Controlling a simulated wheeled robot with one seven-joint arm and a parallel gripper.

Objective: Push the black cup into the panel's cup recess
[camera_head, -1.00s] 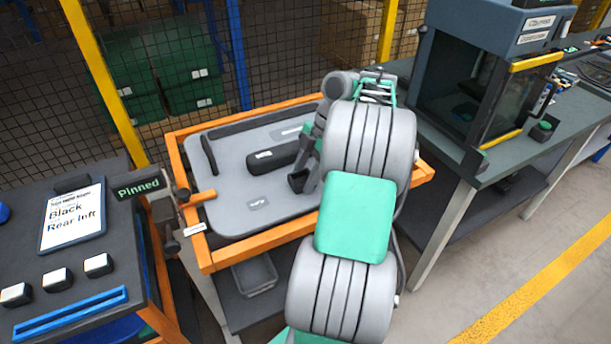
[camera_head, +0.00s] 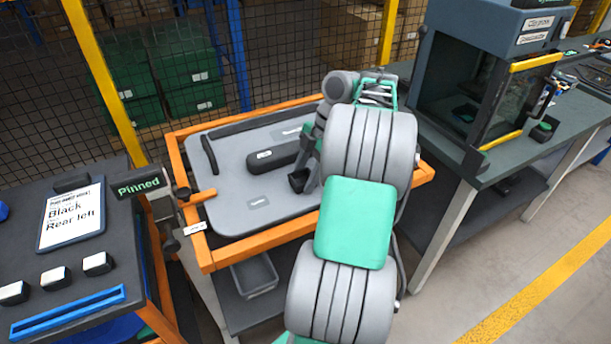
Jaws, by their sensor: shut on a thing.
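The grey door panel (camera_head: 235,205) lies in an orange frame (camera_head: 245,251) at the middle of the view. A small black cup (camera_head: 297,181) is at the lower end of my gripper (camera_head: 301,172), low over the panel's right part. My gripper is shut on the cup; my arm hides much of it and the fingertips. I cannot tell whether the cup touches the panel. The cup recess cannot be made out; it may be behind the cup or my arm.
A black armrest piece (camera_head: 272,158) and a dark strip (camera_head: 209,154) are on the panel. A sign reading "Pinned" (camera_head: 139,186) stands at its left. A bench with a tablet (camera_head: 72,214) is at left. A dark glass-fronted cabinet (camera_head: 470,85) stands at right.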

